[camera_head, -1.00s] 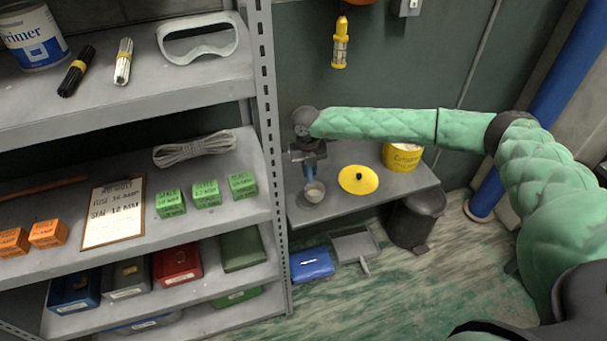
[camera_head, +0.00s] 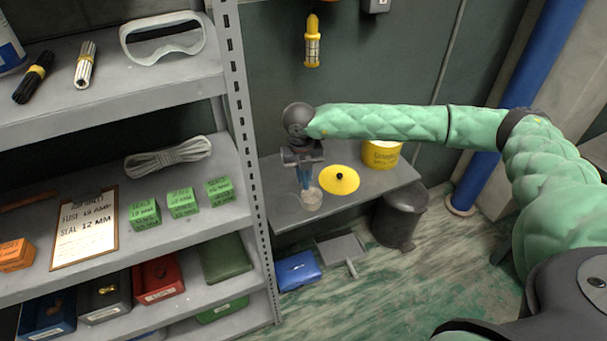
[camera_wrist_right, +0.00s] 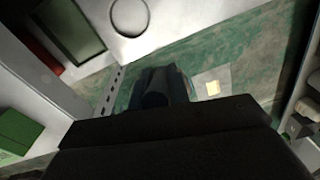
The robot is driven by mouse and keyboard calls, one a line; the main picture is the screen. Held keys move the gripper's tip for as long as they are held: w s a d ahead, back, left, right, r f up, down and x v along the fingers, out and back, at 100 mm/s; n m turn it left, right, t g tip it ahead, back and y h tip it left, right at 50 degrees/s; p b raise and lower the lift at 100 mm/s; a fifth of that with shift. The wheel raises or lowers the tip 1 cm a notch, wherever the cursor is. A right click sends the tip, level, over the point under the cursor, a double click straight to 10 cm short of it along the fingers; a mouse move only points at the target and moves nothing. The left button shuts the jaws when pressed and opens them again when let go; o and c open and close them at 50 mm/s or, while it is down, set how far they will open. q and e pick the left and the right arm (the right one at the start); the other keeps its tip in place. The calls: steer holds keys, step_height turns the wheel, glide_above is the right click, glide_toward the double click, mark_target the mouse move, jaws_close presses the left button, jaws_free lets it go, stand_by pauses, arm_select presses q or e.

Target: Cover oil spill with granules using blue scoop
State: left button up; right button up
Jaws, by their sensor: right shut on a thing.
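My right gripper (camera_head: 304,166) is over the left end of the low grey bench (camera_head: 273,178), shut on the blue scoop (camera_head: 305,181). The scoop hangs down from the fingers. A pale, greyish, rounded patch (camera_head: 311,199) shows at its lower end; I cannot tell whether it is the scoop's bowl or granules on the bench. The yellow granule tub (camera_head: 381,154) stands at the back right of the bench. Its yellow lid (camera_head: 339,180) with a black knob lies flat on the bench, right of the scoop. No oil spill can be made out clearly. My left gripper is out of view.
A grey shelf unit (camera_head: 240,120) stands close left of the bench. A yellow lamp (camera_head: 312,42) hangs on the wall above. A dark bin (camera_head: 399,215), a dustpan (camera_head: 343,250) and a blue box (camera_head: 298,271) are on the floor in front.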

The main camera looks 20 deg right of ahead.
jaws_close()
